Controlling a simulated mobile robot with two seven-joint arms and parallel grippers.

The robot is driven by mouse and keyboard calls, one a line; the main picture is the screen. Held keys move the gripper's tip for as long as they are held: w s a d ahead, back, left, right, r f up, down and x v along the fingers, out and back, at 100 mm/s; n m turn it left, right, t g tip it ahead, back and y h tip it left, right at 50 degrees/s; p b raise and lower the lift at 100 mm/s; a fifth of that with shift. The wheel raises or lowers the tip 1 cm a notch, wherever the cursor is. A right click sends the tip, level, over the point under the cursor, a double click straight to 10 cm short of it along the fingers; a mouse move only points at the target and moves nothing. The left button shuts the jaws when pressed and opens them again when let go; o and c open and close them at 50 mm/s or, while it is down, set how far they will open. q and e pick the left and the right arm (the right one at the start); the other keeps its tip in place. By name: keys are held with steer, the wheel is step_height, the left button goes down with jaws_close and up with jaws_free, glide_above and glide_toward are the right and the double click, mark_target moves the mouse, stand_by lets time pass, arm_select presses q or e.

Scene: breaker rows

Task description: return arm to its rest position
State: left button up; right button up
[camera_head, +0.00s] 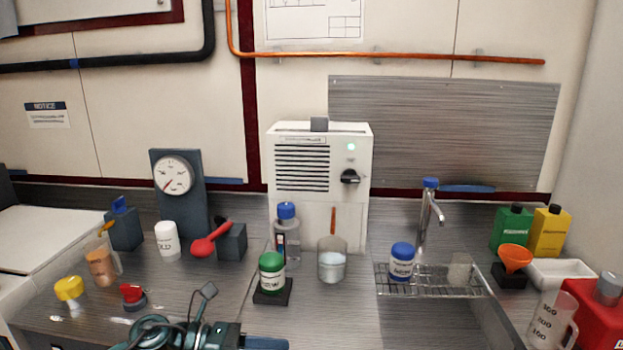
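Part of my arm, teal and dark grey, shows at the bottom edge, left of the middle, in the head view. I take it to be my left gripper and wrist (200,328); a thin part with a grey block at its end points up from it. The fingers are not clear, so I cannot tell whether it is open or shut. Nothing is plainly held. It is in front of the green-lidded jar (271,276) and to its left. My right arm and gripper are not in view.
A red-topped item (133,297) and a yellow-capped item (69,291) are near the arm. A white machine (320,215) stands behind. A wire rack (432,282) with a blue-lidded jar (401,262) is at right. The front middle counter (335,320) is clear.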

arm_select(q)
steer(key=s+a+f+m+t+y, duration=0.2)
steer(key=s+f+m+t+y, duration=0.1)
steer(key=m, duration=0.6)
steer(key=s+a+f+m+t+y+p, duration=0.1)
steer(key=s+a+f+m+t+y, duration=0.2)
steer(key=s+f+m+y, duration=0.2)
steer(key=s+a+f+m+t+y+p, duration=0.1)
steer(key=s+a+f+m+t+y, duration=0.1)
steer(key=s+f+m, duration=0.7)
steer(key=m+t+y, duration=0.1)
steer(key=m+y, duration=0.1)
steer(key=m, duration=0.3)
steer(key=shift+a+f+y, duration=0.15)
steer(key=shift+a+y, duration=0.15)
steer(key=shift+a, duration=0.05)
